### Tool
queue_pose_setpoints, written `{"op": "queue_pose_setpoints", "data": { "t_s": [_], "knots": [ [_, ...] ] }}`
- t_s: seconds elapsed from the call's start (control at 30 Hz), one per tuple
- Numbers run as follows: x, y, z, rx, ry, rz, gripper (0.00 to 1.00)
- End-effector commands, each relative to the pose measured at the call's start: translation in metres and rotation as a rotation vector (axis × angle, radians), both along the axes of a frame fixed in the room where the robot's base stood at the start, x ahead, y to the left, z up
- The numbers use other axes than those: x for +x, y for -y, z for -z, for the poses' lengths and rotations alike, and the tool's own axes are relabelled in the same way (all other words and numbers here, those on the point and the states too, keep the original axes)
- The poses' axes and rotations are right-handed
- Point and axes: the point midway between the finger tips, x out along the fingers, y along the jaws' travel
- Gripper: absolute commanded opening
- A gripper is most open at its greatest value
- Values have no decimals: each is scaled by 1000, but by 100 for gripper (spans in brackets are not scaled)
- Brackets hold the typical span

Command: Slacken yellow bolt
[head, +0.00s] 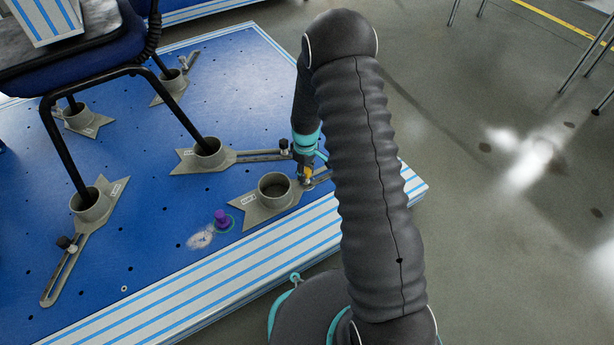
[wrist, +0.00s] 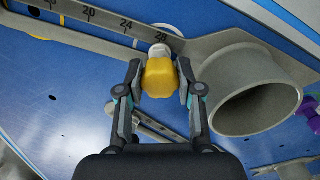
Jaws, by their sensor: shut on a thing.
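The yellow bolt (wrist: 160,78) has a lobed yellow knob and sits at the slotted, numbered arm (wrist: 100,15) of a grey clamp. My gripper (wrist: 160,85) is shut on the knob, one finger on each side of it. In the head view, my gripper (head: 306,170) reaches down at the platform's right corner, and a little of the yellow bolt (head: 307,172) shows beside it. The grey clamp's empty round cup (head: 274,188) stands just left of the bolt in the head view, and right of it in the wrist view (wrist: 250,90).
The blue platform (head: 150,230) holds several other grey clamps, with black chair legs (head: 175,110) standing in cups. A purple knob (head: 221,218) stands near the front edge. A second slotted arm (head: 260,156) lies close behind my gripper. Open floor (head: 480,220) lies to the right.

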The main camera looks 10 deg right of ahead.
Motion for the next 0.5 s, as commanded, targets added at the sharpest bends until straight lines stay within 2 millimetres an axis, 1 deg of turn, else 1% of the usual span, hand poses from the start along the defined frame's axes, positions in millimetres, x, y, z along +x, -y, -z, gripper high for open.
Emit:
{"op": "queue_pose_setpoints", "data": {
  "t_s": [0.2,0.3,0.5],
  "knots": [
    [-1,0,1,0,-2,-216,0],
    [-1,0,1,0,-2,-280,0],
    [-1,0,1,0,-2,-303,0]
  ]
}}
